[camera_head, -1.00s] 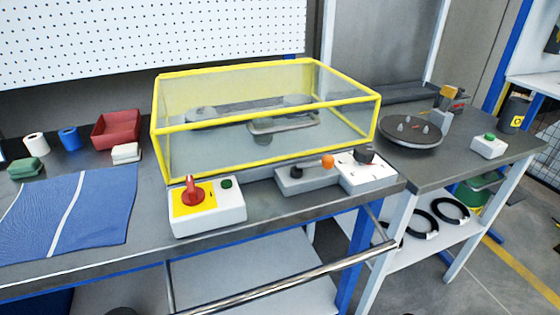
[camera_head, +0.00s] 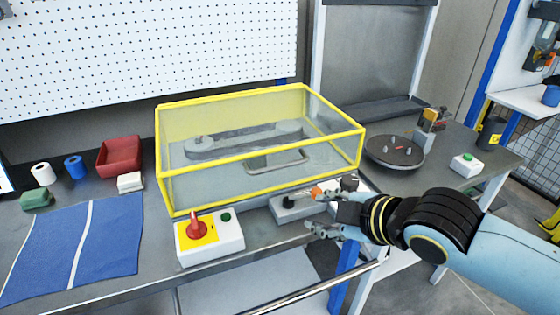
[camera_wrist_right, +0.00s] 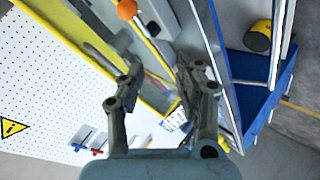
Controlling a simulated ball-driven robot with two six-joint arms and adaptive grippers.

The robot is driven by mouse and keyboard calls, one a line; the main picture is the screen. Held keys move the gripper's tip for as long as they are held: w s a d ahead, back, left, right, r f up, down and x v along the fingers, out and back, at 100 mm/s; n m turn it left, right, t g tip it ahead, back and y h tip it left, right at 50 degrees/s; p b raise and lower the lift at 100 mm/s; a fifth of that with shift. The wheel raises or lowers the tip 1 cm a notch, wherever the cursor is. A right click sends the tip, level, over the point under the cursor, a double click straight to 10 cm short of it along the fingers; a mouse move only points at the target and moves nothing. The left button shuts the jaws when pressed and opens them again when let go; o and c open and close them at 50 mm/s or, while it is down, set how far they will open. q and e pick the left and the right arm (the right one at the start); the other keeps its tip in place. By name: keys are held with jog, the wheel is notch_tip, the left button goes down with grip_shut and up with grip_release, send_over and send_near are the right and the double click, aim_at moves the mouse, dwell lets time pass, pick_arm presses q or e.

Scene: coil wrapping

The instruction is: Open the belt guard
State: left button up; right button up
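The belt guard (camera_head: 262,188) is a clear box with a yellow frame. It sits closed over a grey belt drive (camera_head: 240,141) on the workbench, with a grey handle (camera_head: 277,162) at its front. My right gripper (camera_head: 315,211) is open and empty in front of the guard's right front part, with its fingers pointing left. Its upper finger overlaps a lever with an orange knob (camera_head: 317,192); I cannot tell whether they touch. In the right wrist view, the open fingers (camera_wrist_right: 163,82) have nothing between them, and the orange knob (camera_wrist_right: 127,9) is beyond. My left gripper is not in view.
A control box with a red rotary switch (camera_head: 198,226) stands in front of the guard at the left. A blue mat (camera_head: 75,245), red bin (camera_head: 120,156) and paper rolls are farther left.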

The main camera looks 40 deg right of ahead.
aim_at(282, 167)
jog(key=w+n+t+y+b, duration=0.1)
jog(key=w+n+b, duration=0.1)
jog(key=w+b, duration=0.1)
jog(key=w+r+n+t+y+b, duration=0.1)
jog(key=w+n+t+b, duration=0.1)
jog(key=w, duration=0.4)
jog(key=w+n+t+b, duration=0.2)
jog(key=w+n+b, duration=0.1)
jog(key=w+n, duration=0.1)
jog(key=shift+w+d+r+y+b, duration=0.15)
jog(key=shift+w+r+y+b, duration=0.15)
jog(key=shift+w+y, duration=0.15)
jog(key=shift+w, duration=0.1)
jog(key=shift+c, duration=0.4)
grip_shut()
